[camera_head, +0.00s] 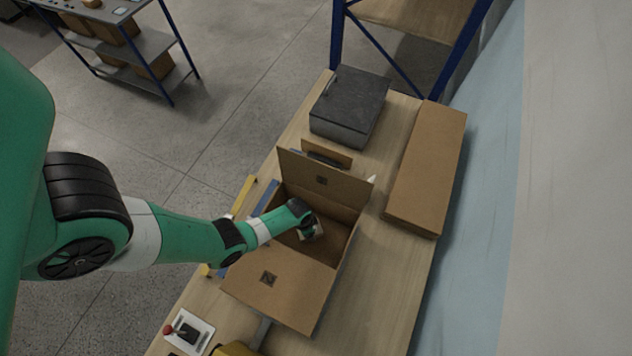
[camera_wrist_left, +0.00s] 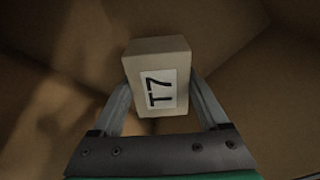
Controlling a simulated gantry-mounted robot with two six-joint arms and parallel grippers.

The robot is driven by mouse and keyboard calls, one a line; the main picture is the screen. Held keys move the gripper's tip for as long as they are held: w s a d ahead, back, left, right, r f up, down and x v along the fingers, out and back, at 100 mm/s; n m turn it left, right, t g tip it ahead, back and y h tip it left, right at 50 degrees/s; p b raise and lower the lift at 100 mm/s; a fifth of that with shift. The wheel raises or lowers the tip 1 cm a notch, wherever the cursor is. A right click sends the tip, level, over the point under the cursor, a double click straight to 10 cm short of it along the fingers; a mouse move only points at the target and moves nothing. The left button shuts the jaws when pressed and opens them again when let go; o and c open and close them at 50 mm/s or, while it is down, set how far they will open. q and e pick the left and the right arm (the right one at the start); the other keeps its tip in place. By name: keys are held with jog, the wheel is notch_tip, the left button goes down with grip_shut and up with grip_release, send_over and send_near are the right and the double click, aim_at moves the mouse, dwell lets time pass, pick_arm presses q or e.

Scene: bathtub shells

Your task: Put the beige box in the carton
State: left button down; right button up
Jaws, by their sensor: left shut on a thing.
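The carton (camera_head: 345,213) stands open on the table with its flaps folded out. My left arm reaches over it from the left, and my left gripper (camera_head: 314,232) is inside the opening. In the left wrist view my left gripper (camera_wrist_left: 160,108) is shut on the beige box (camera_wrist_left: 158,48), one finger on each side. The box bears a white label reading "T7". The carton's brown inner walls (camera_wrist_left: 250,50) surround it in that view. I cannot tell whether the box touches the carton's floor. My right gripper is not in view.
A dark grey box (camera_head: 348,108) stands on the table (camera_head: 395,290) behind the carton. A long closed cardboard box (camera_head: 427,165) lies to the right. A small device with a red knob (camera_head: 188,332) lies at the front left.

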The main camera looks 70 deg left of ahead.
pick_arm(q)
jog(key=shift+a+f, duration=0.1)
jog(key=shift+f, duration=0.2)
notch_tip(320, 180, down, 4)
jog(key=b, duration=0.4)
jog(key=shift+r, duration=0.2)
jog(key=shift+f, duration=0.15)
grip_release()
